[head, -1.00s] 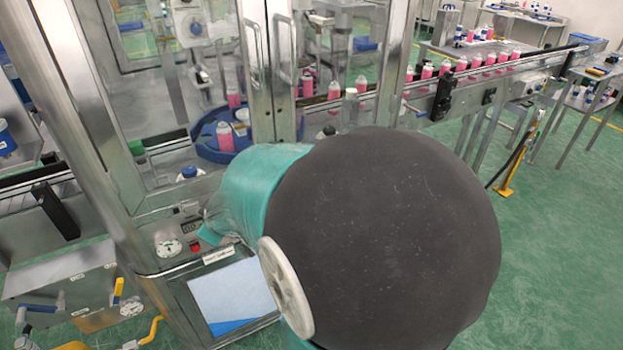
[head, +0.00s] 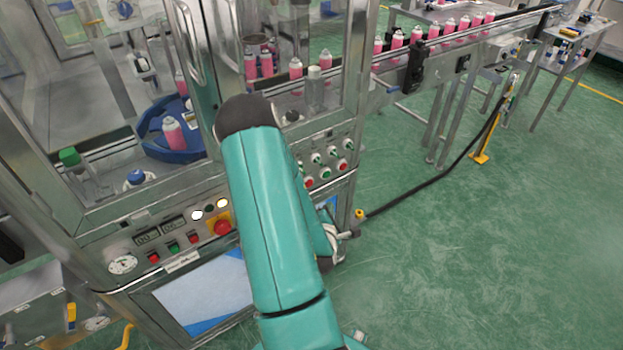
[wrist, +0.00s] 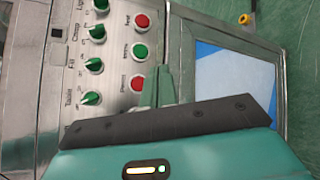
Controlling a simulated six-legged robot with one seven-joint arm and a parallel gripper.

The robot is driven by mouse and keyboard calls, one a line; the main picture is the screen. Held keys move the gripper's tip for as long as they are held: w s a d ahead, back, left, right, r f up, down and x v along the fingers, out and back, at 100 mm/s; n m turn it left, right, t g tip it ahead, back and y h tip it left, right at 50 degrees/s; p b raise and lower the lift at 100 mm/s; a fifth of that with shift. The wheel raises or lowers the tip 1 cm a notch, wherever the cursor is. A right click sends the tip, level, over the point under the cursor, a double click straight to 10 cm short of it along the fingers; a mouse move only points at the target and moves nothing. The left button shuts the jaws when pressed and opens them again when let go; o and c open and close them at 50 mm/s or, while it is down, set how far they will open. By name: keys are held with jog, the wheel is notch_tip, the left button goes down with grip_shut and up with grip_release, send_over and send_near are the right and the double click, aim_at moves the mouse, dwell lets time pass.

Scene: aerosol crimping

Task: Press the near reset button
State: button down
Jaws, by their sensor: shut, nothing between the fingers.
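In the wrist view a panel carries a column of buttons: a red one (wrist: 138,83) nearest my gripper, a green one (wrist: 140,51) and a farther red one (wrist: 142,20). Their small labels are too blurred to read surely, so I cannot tell which is reset. My gripper (wrist: 162,68) is shut and empty, its fingers just right of the nearest red button, apart from it in the picture. In the head view the same row shows as a left red button (head: 310,182), a green one (head: 326,173) and a right red one (head: 343,167). My arm hides the gripper there.
Several green knobs, including Table (wrist: 91,98) and Fill (wrist: 94,65), run alongside the buttons. A screen (wrist: 234,90) lies to their right. In the head view a red emergency knob (head: 221,227) sits left of my arm. Green floor (head: 440,260) is open at right.

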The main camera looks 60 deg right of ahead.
aim_at(309, 183)
jog(key=w+d, duration=0.3)
jog(key=w, duration=0.4)
jog(key=shift+d, duration=0.4)
dwell(0.3)
jog(key=shift+w, duration=0.15)
dwell(1.8)
jog(key=shift+w+d, duration=0.2)
jog(key=shift+w, duration=0.15)
jog(key=shift+w+d, duration=0.2)
jog(key=shift+w, duration=0.15)
dwell(0.9)
jog(key=shift+s+a, duration=0.1)
jog(key=shift+s, duration=0.05)
jog(key=shift+s+a, duration=0.3)
jog(key=shift+s, duration=0.25)
